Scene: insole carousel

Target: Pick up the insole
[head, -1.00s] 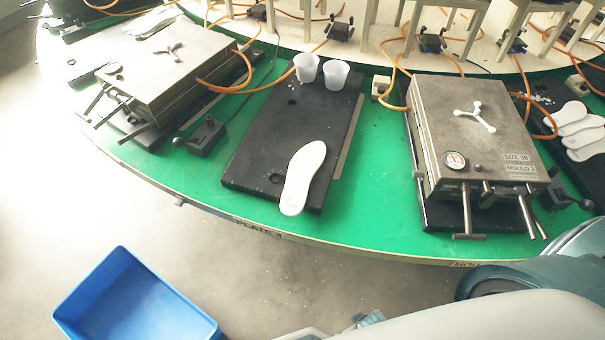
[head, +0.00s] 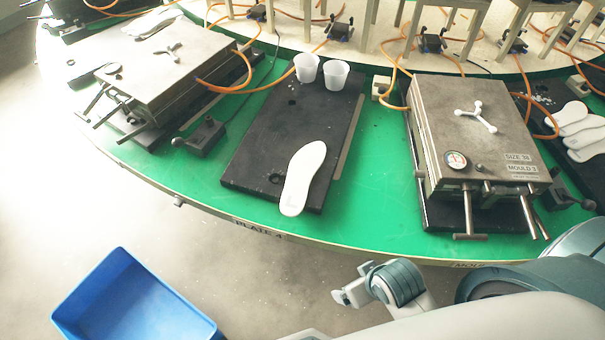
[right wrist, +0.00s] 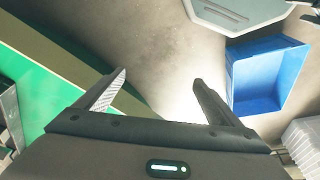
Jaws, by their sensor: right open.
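A white insole (head: 303,178) lies on the black plate (head: 250,150) on the green carousel, its lower end at the plate's front edge. My right gripper (head: 345,297) is below the carousel's front rim, to the lower right of the insole and apart from it. In the right wrist view my right gripper (right wrist: 160,85) is open with nothing between its fingers, above the floor. The insole does not show in that view. My left gripper is not in view.
Two white cups (head: 321,70) stand at the plate's back. Metal moulds stand left (head: 165,75) and right (head: 470,130) of it. A blue bin (head: 135,300) is on the floor at lower left; it also shows in the right wrist view (right wrist: 262,75). More insoles (head: 580,125) lie far right.

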